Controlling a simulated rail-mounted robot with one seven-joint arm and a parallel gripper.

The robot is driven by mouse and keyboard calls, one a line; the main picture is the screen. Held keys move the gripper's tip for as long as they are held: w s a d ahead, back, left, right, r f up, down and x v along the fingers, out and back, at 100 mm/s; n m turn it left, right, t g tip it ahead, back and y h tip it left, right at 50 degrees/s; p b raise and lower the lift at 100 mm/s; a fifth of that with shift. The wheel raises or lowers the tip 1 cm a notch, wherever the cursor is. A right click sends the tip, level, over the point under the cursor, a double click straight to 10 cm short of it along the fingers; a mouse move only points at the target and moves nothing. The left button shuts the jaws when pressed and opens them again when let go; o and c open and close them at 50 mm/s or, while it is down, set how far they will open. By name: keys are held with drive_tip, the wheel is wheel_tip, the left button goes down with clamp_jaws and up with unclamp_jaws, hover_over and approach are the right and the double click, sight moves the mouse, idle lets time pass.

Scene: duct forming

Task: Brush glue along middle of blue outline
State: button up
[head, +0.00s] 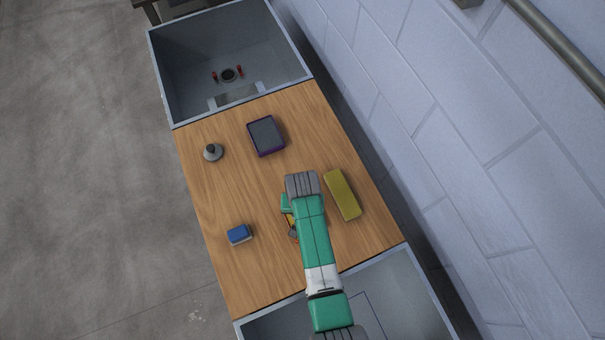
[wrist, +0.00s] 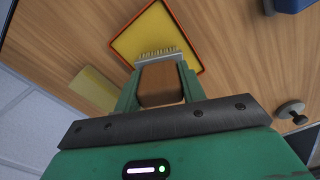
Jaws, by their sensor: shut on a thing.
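My gripper (wrist: 160,88) is shut on a brush (wrist: 160,82) with a brown wooden body and a row of pale bristles. The bristles are over the yellow inside of a tray (wrist: 158,28) with an orange-red rim. I cannot tell whether they touch it. In the head view my arm covers most of this tray and the brush; my green gripper (head: 287,204) shows just left of the arm. A thin dark blue outline (head: 367,303) shows faintly on the floor of the grey duct (head: 410,290) at the lower right, partly hidden by my arm.
On the wooden table (head: 225,195) are an olive-yellow block (head: 342,195), a blue block (head: 239,234), a purple-rimmed tray (head: 265,136) and a grey knobbed piece (head: 212,152). A second grey duct (head: 190,70) at the top holds fittings. A block wall (head: 460,120) runs along the right.

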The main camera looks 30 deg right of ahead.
wheel_tip(320, 180, up, 7)
drive_tip(key=p, duration=0.7)
drive_tip(key=shift+r, duration=0.1)
idle(0.5)
drive_tip(key=w+a+r+n, duration=0.2)
drive_tip(key=a+r+n, duration=0.3)
drive_tip(key=a+r, duration=0.7)
wheel_tip(320, 180, up, 4)
drive_tip(key=shift+a+r+n, duration=0.25)
drive_tip(key=shift+a+n, duration=0.05)
drive_tip(key=shift+a, duration=0.1)
